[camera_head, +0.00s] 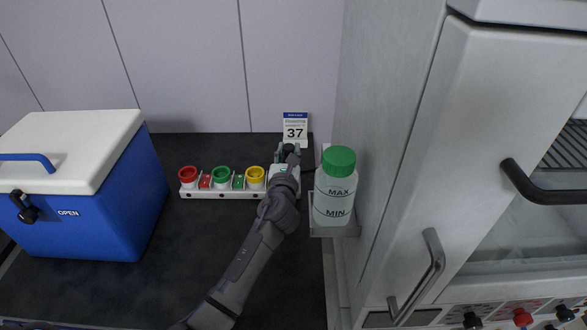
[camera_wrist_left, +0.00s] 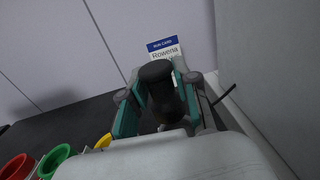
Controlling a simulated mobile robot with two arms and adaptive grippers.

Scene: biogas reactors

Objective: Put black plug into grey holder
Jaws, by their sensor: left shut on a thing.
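My left gripper (camera_head: 288,152) reaches over the right end of a light grey rack. In the left wrist view its teal fingers (camera_wrist_left: 160,92) are shut on the black plug (camera_wrist_left: 157,72), which is held between them. In the head view the plug is small and dark among the fingers. The light grey rack (camera_head: 222,194) carries a red, a green and a yellow cup in a row; my wrist hides its right end. I cannot tell whether this rack is the grey holder or whether the plug touches it. My right gripper is not in view.
A card stand (camera_head: 295,128) stands just behind my gripper. A bottle with a green cap (camera_head: 338,190) sits close on the right, against a grey cabinet. A blue cooler box (camera_head: 85,205) stands at the left. The dark counter (camera_head: 190,260) in front is clear.

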